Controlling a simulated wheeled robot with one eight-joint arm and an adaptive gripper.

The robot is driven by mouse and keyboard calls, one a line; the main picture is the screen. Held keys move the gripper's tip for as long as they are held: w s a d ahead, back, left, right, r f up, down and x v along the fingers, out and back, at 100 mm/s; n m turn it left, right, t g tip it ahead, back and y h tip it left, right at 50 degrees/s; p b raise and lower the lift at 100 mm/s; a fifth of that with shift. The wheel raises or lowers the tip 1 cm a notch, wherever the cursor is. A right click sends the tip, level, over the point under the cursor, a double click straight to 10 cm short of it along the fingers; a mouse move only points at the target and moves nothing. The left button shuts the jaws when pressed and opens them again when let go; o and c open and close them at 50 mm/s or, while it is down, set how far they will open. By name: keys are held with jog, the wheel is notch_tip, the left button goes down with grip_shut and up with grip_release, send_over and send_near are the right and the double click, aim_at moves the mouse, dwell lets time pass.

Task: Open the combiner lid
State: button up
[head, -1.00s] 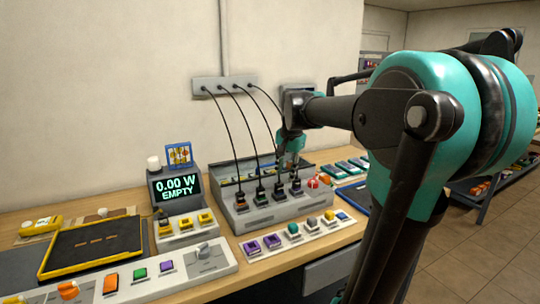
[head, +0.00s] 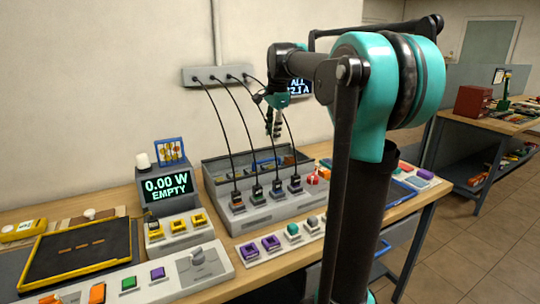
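The grey combiner box (head: 262,213) stands on the wooden bench in the head view, with several black-cabled plugs seated along its top front. Behind the plugs is a grey walled section (head: 222,165) whose inside shows in part. I cannot tell a separate lid or its angle for sure. My gripper (head: 273,132) hangs fingers down above the back of the box, apart from it, with nothing visible in it. Its fingers are small and seen from the side, so their opening is unclear.
Cables run up to a wall strip (head: 217,76). A display (head: 300,87) is partly hidden behind my gripper. A meter reading 0.00 W EMPTY (head: 168,188) stands left of the box. A button strip (head: 282,240) lies in front. A red-and-white knob (head: 312,178) sits at its right.

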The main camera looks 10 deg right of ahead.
aim_at(270, 159)
jog(key=f, duration=0.3)
jog(key=w+f, duration=0.1)
jog(key=f, duration=0.5)
jog(key=shift+w+a+f, duration=0.3)
jog(key=shift+w+f, duration=0.05)
jog(key=shift+w, duration=0.05)
grip_shut()
